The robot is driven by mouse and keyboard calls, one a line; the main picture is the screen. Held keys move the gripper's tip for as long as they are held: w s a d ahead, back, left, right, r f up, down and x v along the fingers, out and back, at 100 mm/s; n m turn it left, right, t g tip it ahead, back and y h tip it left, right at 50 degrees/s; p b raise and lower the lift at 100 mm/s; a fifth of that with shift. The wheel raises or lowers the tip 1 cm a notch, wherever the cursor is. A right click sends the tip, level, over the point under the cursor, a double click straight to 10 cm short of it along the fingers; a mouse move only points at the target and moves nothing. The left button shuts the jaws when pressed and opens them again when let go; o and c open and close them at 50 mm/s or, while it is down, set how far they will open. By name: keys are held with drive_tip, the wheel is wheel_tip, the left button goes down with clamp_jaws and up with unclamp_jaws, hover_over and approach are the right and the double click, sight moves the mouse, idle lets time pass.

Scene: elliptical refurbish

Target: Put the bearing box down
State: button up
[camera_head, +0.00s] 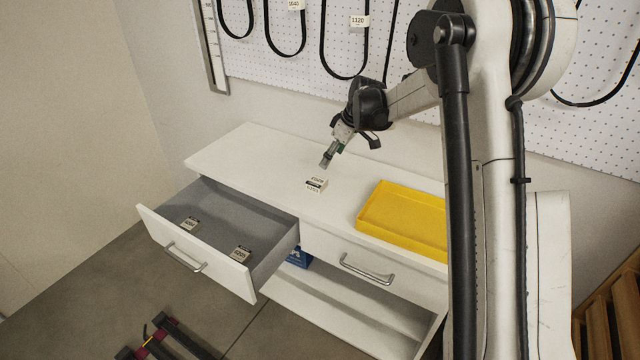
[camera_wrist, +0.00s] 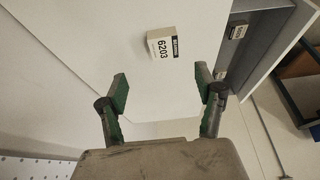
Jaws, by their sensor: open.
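The bearing box (camera_head: 317,184) is a small white carton with a black label, resting on the white cabinet top (camera_head: 250,150). In the wrist view the box (camera_wrist: 162,44) shows the number 6203 and lies on the white surface beyond my fingertips. My gripper (camera_head: 327,160) is just above and behind the box in the head view. In the wrist view my gripper (camera_wrist: 160,92) has its two green-padded fingers wide apart with nothing between them. The box is apart from both fingers.
An open drawer (camera_head: 233,208) at the left holds two similar small boxes (camera_head: 190,223) (camera_head: 240,254). A yellow tray (camera_head: 405,237) sits on the top to the right. A pegboard with hanging belts (camera_head: 340,40) is behind. The cabinet top's left part is clear.

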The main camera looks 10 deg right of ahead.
sight(317, 180)
drive_tip(key=x, duration=0.7)
drive_tip(key=shift+a+f, duration=0.15)
drive_tip(key=shift+f, duration=0.05)
drive_tip(key=shift+a+p+x, duration=0.15)
drive_tip(key=shift+p+x, duration=0.1)
drive_tip(key=shift+x, duration=1.1)
drive_tip(key=shift+a+p+x, duration=0.15)
drive_tip(key=shift+p+x, duration=0.05)
drive_tip(key=shift+x, duration=1.2)
drive_tip(key=shift+s+r, duration=0.1)
drive_tip(key=shift+c, duration=0.5)
drive_tip(key=c, duration=1.3)
drive_tip(key=shift+r, duration=0.1)
